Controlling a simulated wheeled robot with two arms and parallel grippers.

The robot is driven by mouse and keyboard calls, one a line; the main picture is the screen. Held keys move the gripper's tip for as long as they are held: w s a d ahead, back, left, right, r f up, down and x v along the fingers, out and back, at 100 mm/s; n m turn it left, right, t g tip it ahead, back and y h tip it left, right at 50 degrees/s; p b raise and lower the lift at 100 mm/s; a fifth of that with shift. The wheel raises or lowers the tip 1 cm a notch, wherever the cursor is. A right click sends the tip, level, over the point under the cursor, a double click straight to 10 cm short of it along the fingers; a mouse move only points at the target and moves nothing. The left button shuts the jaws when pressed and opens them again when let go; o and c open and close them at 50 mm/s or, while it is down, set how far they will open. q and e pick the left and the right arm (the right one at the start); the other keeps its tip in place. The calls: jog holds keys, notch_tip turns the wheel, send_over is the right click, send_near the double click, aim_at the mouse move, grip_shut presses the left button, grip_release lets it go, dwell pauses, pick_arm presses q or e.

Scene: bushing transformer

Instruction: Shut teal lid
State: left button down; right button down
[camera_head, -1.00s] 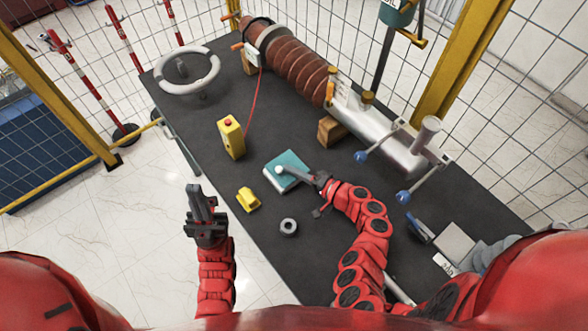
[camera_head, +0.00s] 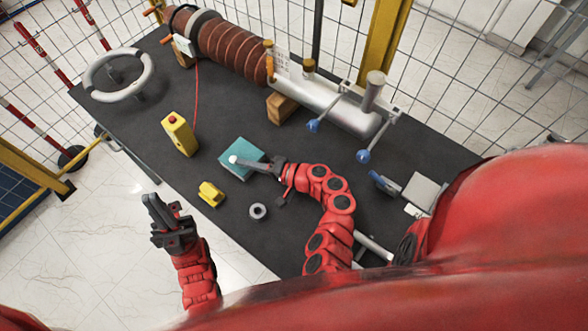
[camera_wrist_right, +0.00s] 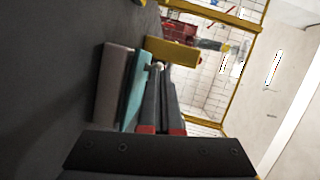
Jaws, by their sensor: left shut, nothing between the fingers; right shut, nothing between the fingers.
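The teal lid (camera_head: 247,152) lies over a small box on the dark table. The right wrist view shows the teal lid (camera_wrist_right: 132,92) close along the box's grey body (camera_wrist_right: 108,85), with a dark line between them. A whitish ball-like knob (camera_head: 233,159) is at the lid's near left side. My right gripper (camera_head: 240,161) is shut and empty, its fingers lying across the lid with tips at the knob. In the right wrist view its fingers (camera_wrist_right: 162,75) run beside the lid; exact contact is unclear. My left gripper (camera_head: 150,200) is shut and empty, beyond the table's left edge.
A yellow button box (camera_head: 180,136), small yellow block (camera_head: 210,194) and grey ring (camera_head: 258,211) stand near the lid. The brown ribbed bushing (camera_head: 235,50) and wooden block (camera_head: 282,108) lie behind. A handwheel (camera_head: 118,76) is at far left. Fence surrounds the table.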

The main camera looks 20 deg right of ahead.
jog(key=b+v, duration=0.1)
jog(key=v, duration=0.2)
jog(key=b+v, duration=0.2)
jog(key=v, duration=0.1)
jog(key=b+v, duration=0.1)
jog(key=v, duration=0.3)
jog(key=shift+w+d+f, duration=0.35)
jog(key=shift+d, duration=0.1)
jog(key=v, duration=0.6)
jog(key=shift+s+d+r+b, duration=0.15)
jog(key=shift+r+b, duration=0.15)
jog(key=shift+r, duration=0.15)
